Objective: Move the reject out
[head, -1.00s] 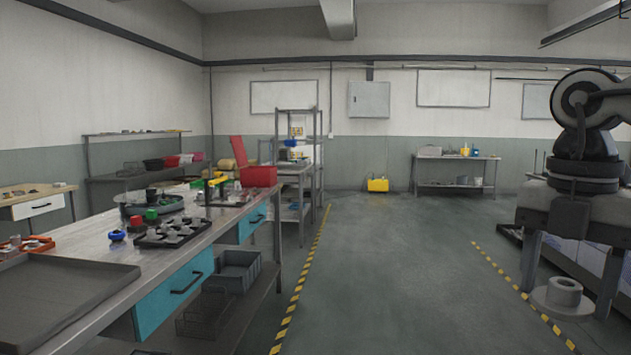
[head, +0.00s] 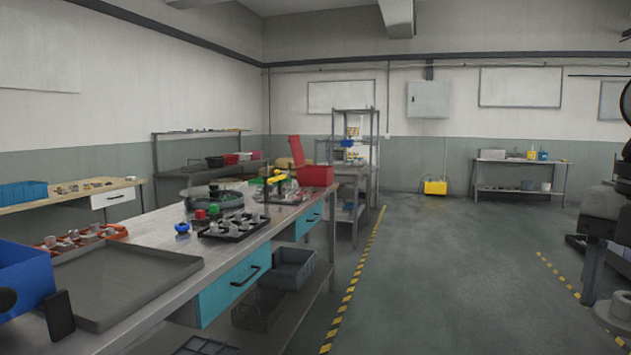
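My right gripper (head: 612,298) is at the right edge, partly cut off by the picture. It holds a grey flanged round part (head: 616,309) low between its fingers, over the floor beside the bench on the right. I cannot tell from its look alone that this part is the reject. A red bin (head: 316,176) stands at the far end of the long workbench (head: 150,231). A black rack (head: 235,227) with several grey parts is on the bench, with a red and a green block behind it.
A grey tray (head: 122,285) and a blue bin (head: 24,275) lie at the bench's near end. A grey bin (head: 291,268) sits on its lower shelf. The aisle floor (head: 440,270) between the yellow-black lines is clear.

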